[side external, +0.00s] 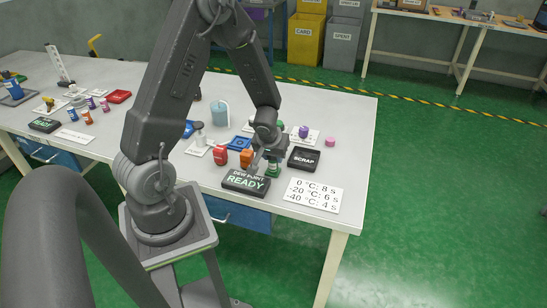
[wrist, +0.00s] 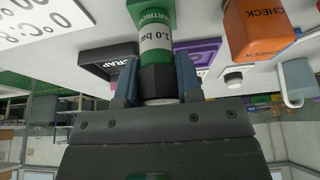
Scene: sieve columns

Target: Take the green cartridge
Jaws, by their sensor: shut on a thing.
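The green cartridge (wrist: 158,18) is in the wrist view, with a white label and a black lower part between the two blue fingers. My gripper (wrist: 157,82) is shut on its black part. In the side view the green cartridge (side external: 273,170) shows below my gripper (side external: 266,158), close to the table top near its front edge. I cannot tell whether it touches the table.
An orange CHECK block (side external: 246,159) and a red container (side external: 220,156) stand left of the cartridge. The black SCRAP tray (side external: 304,158) is to the right. The DEW POINT READY display (side external: 246,182) and a white time card (side external: 312,195) lie in front.

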